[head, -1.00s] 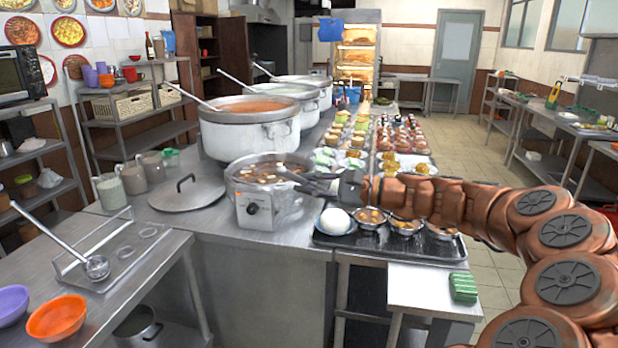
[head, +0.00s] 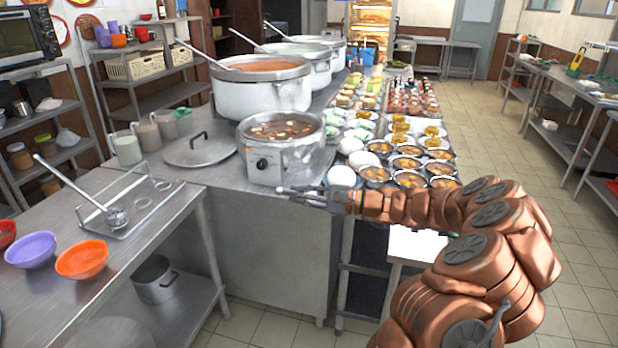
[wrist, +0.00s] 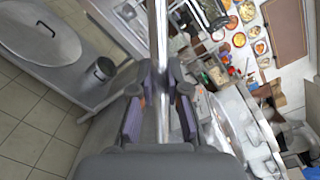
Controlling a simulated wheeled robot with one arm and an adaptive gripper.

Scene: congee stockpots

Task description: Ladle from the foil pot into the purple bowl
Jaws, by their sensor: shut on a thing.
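The purple bowl (head: 30,249) stands upright on the steel table at the left, beside an orange bowl (head: 82,259). My gripper (head: 284,191) is in front of the counter edge, below the small cooker pot (head: 281,128), which holds brown broth with pale pieces. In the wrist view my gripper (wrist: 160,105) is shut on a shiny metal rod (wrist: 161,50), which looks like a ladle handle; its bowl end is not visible. Large stockpots, the nearest with red contents (head: 262,86), stand behind.
A ladle (head: 80,190) rests in a rack on the left table. A flat lid (head: 199,149) and several jugs lie left of the cooker pot. Filled bowls (head: 410,178) crowd the counter to the right. The floor between the left table and the counter is clear.

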